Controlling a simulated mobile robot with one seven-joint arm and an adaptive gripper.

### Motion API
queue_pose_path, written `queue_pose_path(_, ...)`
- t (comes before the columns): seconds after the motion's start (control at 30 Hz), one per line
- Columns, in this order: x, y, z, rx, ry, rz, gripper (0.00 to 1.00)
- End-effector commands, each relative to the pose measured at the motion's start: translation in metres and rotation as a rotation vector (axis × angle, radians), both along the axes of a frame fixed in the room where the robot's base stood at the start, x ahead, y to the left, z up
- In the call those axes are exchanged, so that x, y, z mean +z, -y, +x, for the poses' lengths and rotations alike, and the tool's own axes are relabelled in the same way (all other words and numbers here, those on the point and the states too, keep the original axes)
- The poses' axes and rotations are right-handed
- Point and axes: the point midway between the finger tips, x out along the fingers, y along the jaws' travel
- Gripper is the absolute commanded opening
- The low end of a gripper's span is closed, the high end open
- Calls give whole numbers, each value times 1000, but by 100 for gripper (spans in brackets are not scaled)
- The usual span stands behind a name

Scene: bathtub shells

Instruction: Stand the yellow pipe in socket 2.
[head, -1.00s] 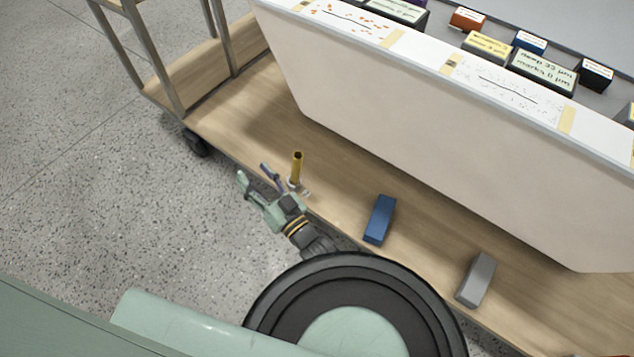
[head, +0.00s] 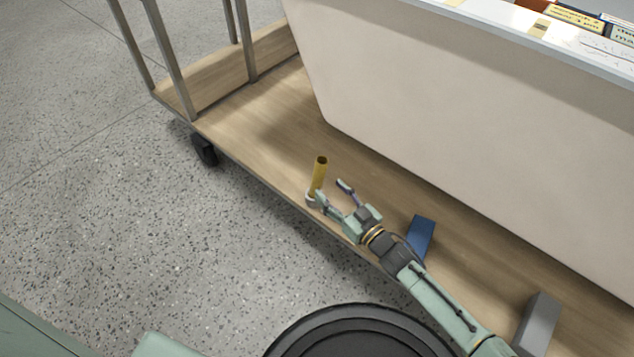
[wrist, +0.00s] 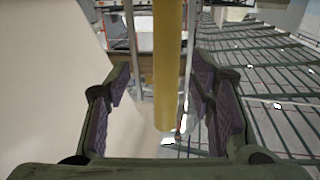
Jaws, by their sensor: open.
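The yellow pipe (head: 319,176) stands nearly upright near the front edge of the wooden cart deck in the head view. Its open top shows, and a small pale ring-like piece (head: 311,199) sits at its foot. I cannot tell whether this is a socket or what number it bears. My gripper (head: 330,191) is open beside the lower part of the pipe. In the wrist view the pipe (wrist: 168,65) runs between the spread fingers of my gripper (wrist: 162,85), with one end visible. Clear gaps show on both sides. No socket numbers are readable.
The large pale tub shell (head: 450,95) stands behind on the cart deck (head: 255,135). A blue block (head: 421,236) lies close beside my arm, and a grey block (head: 538,322) lies further right. Metal posts (head: 168,60) rise at the left end. Speckled floor lies in front.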

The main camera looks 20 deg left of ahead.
Motion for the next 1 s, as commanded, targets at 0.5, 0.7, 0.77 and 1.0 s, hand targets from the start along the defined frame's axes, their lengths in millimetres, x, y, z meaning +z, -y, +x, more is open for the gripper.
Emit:
queue_pose_path(0.5,-2,-52,22,0,-2,1,49)
queue_pose_path(0.7,-2,-52,23,0,-1,0,49)
queue_pose_path(0.77,-2,-52,23,0,-1,0,47)
queue_pose_path(1.0,-2,-52,23,0,-1,0,31)
